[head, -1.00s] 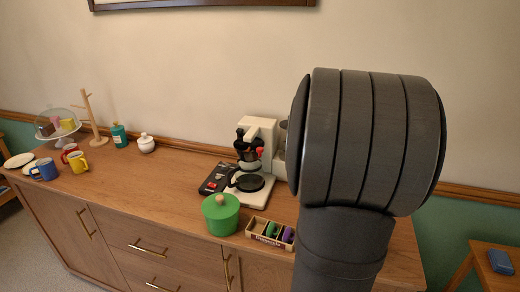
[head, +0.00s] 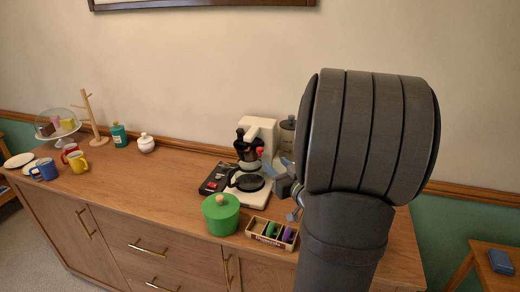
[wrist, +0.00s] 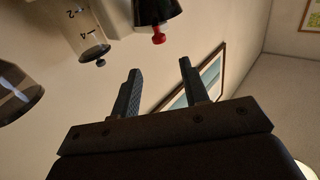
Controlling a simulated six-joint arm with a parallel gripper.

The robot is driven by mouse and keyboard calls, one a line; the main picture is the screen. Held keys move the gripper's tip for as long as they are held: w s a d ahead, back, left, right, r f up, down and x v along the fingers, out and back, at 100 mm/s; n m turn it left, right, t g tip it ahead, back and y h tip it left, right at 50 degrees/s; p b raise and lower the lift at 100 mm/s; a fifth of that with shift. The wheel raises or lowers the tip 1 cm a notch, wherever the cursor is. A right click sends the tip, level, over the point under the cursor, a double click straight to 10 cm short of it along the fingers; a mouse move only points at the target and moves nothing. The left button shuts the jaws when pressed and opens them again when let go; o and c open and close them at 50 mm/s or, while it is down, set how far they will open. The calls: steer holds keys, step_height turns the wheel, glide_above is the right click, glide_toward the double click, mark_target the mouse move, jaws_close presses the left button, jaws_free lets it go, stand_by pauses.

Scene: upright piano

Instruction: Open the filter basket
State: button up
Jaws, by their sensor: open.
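The white coffee maker (head: 262,129) stands towards the back of the sideboard. Its dark filter basket (head: 247,151) hangs under the white top, with a red knob (head: 260,150) on its right side. In the wrist view a black tapered part, apparently the basket (wrist: 156,8), is at the top edge, with the red knob (wrist: 158,35) pointing towards the fingers. My gripper (head: 284,187) is just right of the coffee maker in the head view, partly hidden by my arm. In the wrist view my gripper (wrist: 160,82) is open and empty, with the knob apart from the fingers.
A clear container with number marks (wrist: 84,35) is left of the basket. A green pot (head: 220,215), a divided box (head: 270,233) and a dark tray (head: 214,178) crowd the front. Mugs stand far left.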

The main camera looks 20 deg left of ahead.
mark_target(262, 150)
steer(key=x, duration=1.1)
steer(key=shift+w+a, duration=0.15)
steer(key=shift+a, duration=0.05)
jaws_close()
